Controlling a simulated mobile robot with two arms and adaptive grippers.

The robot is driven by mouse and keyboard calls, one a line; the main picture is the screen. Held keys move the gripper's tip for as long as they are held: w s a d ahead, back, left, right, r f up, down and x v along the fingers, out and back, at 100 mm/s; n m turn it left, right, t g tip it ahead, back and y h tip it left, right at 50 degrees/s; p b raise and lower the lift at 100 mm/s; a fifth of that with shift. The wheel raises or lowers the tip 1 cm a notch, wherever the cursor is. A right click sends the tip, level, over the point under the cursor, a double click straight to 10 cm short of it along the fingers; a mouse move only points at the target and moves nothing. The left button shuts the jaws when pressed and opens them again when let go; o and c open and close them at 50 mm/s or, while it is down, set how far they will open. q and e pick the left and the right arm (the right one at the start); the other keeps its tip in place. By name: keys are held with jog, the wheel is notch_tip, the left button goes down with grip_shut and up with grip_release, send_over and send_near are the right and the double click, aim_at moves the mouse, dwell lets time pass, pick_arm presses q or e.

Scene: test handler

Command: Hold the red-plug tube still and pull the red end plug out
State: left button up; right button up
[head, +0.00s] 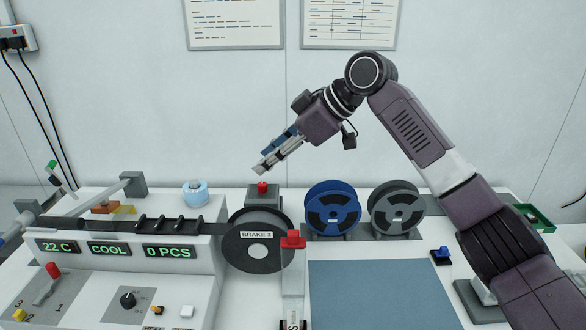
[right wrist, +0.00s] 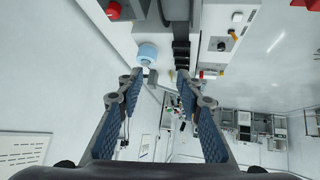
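A red end plug (head: 292,239) sits at the far end of a pale tube (head: 293,277) that runs toward me, right of the black BRAKE 3 disc. The tube's near end is cut off at the bottom edge. My right gripper (head: 260,169) is in the air above and behind the plug, apart from it. In the right wrist view its two fingers (right wrist: 160,82) are spread with nothing between them. I see no left gripper in either view.
A grey box with a red button (head: 262,187) stands behind the disc. A blue reel (head: 332,206) and a grey reel (head: 396,207) stand right of it. A blue tape roll (head: 195,193) is at left. The blue mat (head: 380,294) is bare.

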jog(key=s+r+n+g+h, duration=0.2)
jog(key=s+h, duration=0.2)
jog(key=s, duration=0.4)
jog(key=g+h, duration=0.1)
jog(key=h, duration=0.4)
send_near(293, 232)
jog(key=f, duration=0.9)
jog(key=shift+w+d+f, duration=0.1)
jog(key=shift+d+f, duration=0.1)
jog(key=c, duration=0.8)
grip_shut()
